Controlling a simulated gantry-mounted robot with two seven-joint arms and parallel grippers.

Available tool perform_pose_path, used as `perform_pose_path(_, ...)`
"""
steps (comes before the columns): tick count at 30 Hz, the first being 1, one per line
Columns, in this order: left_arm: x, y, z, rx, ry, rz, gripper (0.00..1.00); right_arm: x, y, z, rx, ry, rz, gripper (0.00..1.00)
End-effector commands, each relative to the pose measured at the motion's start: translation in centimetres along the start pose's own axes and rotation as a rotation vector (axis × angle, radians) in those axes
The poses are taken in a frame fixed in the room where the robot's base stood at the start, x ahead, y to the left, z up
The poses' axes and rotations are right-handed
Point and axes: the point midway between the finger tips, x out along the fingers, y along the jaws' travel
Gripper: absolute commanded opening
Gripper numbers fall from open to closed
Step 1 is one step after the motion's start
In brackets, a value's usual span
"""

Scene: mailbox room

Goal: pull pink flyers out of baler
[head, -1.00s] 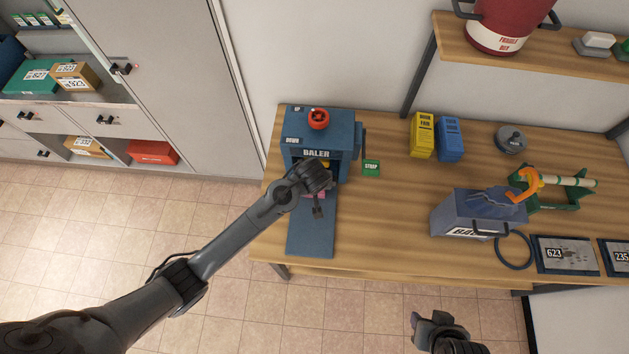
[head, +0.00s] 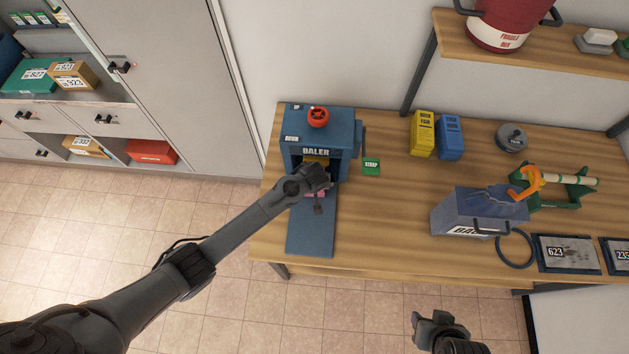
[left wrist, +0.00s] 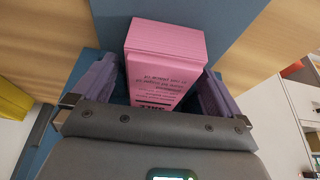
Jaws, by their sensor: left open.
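The blue baler (head: 346,133) stands at the left end of the workbench, its front flap (head: 310,238) lowered flat. A stack of pink flyers (head: 313,195) shows only in part at the baler's mouth, mostly hidden by my left wrist. In the left wrist view the stack of pink flyers (left wrist: 165,50) has printed text on its near face and lies between the two purple-padded fingers of my left gripper (left wrist: 155,88). The left gripper is open, one finger on each side of the stack. My right gripper (head: 435,320) is in front of the bench, away from the baler; its jaws are unclear.
A green strap card (head: 371,167) lies right of the baler. Yellow (head: 422,134) and blue boxes (head: 449,138) stand behind it. The bench between is clear.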

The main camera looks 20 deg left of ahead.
Motion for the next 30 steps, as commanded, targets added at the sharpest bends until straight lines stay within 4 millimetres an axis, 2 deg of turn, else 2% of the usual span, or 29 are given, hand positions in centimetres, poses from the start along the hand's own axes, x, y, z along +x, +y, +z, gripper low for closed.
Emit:
perform_pose_path(6,-0.01,0.00,0.01,0.000,0.000,0.000,0.98,0.00,-0.03,-0.01,0.002,0.000,-0.001,0.43)
perform_pose_path(20,0.05,-0.05,0.08,0.000,-0.002,-0.001,0.28,0.00,-0.22,-0.05,0.010,0.001,-0.007,0.43)
perform_pose_path(30,0.06,-0.18,0.18,-0.001,-0.004,-0.003,0.27,-0.21,-0.20,-0.12,0.009,0.001,-0.007,0.43)
